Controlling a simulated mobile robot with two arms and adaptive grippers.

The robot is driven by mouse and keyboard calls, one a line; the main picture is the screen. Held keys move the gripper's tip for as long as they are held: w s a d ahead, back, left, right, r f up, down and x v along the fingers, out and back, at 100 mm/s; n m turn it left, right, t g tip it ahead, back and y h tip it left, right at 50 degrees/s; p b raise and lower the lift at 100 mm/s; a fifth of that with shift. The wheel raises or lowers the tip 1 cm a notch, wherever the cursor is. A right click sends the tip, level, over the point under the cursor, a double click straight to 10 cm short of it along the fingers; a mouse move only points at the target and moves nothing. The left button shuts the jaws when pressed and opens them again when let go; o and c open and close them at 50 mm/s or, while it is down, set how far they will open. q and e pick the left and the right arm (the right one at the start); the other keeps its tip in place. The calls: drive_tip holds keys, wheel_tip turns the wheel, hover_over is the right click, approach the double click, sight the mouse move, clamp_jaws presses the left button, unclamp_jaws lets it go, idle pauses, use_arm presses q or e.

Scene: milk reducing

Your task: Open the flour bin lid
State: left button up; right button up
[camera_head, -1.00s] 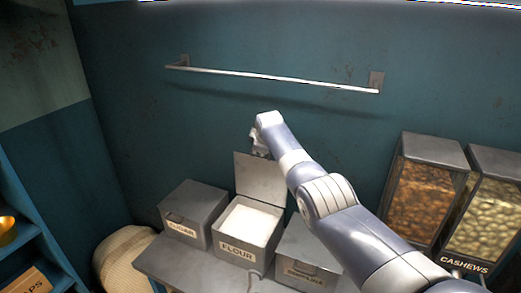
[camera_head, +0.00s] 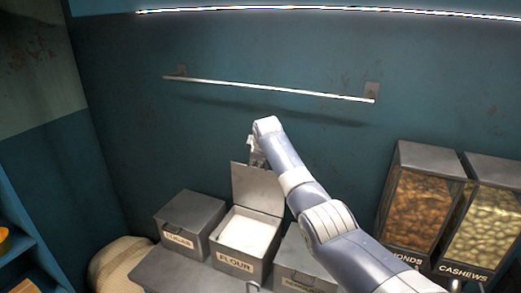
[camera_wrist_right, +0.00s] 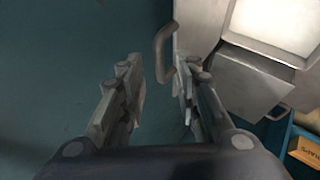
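The flour bin (camera_head: 236,261) is a grey box labelled FLOUR, full of white flour (camera_head: 248,232). Its lid (camera_head: 257,188) stands raised, about upright, at the back of the bin. My right gripper (camera_head: 256,153) is behind the lid's top edge, partly hidden by the lid and my arm. In the right wrist view, my right gripper (camera_wrist_right: 160,85) has its two fingers apart with nothing between them. The lid's handle (camera_wrist_right: 164,50) lies just beyond the fingertips, near the right finger. My left gripper is not in view.
A closed sugar bin (camera_head: 189,219) stands left of the flour bin, and another closed bin (camera_head: 302,263) stands right. Clear nut dispensers (camera_head: 422,205) are at the right. A rail (camera_head: 270,88) runs along the wall above. A sack (camera_head: 122,263) is at lower left.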

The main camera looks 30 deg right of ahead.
drive_tip(key=v, duration=0.9)
drive_tip(key=shift+s, duration=0.25)
drive_tip(key=shift+a+r, duration=0.1)
